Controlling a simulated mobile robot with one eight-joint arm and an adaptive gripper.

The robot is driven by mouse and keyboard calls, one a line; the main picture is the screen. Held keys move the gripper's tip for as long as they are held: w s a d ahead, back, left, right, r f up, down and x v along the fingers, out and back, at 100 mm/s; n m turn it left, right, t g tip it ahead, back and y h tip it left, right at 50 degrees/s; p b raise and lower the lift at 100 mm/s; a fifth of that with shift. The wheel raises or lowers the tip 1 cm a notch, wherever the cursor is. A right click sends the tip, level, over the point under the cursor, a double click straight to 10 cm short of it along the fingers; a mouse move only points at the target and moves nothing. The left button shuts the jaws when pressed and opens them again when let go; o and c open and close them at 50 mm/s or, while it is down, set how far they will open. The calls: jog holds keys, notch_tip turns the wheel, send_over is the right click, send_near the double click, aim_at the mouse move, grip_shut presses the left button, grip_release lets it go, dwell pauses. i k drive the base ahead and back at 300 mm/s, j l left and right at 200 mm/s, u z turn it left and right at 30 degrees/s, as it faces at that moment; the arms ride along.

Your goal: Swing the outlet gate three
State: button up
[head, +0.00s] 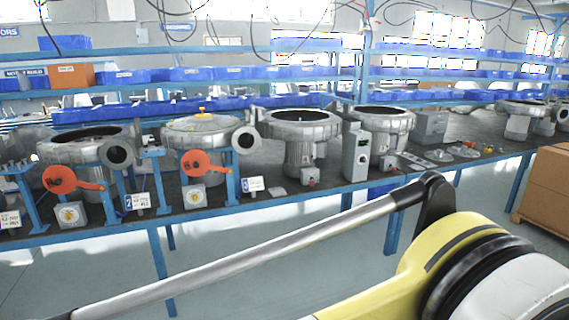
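Two orange round gates show in the head view, one at the left (58,180) and one further right (193,163). Each has an orange arm reaching right to a blue stand. Each disc sits to the left of a dark round blower outlet, one at the left (118,155) and one further right (246,140), and both outlet mouths are uncovered. Small white number cards stand by the stands: one seems to read 2 (137,202), another perhaps 3 (252,185). I cannot tell surely which gate is number three. My gripper is out of view.
Metal blowers line the blue-framed bench (330,197), one with a yellow-topped cover (200,124). A grey control box (356,150) stands mid-bench. Small boxes with yellow knobs sit below the gates. Cardboard boxes (548,180) stand at right. My arm crosses the foreground; the floor before the bench is clear.

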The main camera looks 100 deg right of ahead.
aim_at(194, 162)
jog(key=z, duration=2.9)
jog(key=i+j, duration=0.35)
jog(key=i, duration=0.2)
jog(key=i+j, duration=0.4)
jog(key=i, duration=0.15)
jog(key=i+j, duration=0.35)
jog(key=i, duration=0.2)
jog(key=k+j+u, duration=0.05)
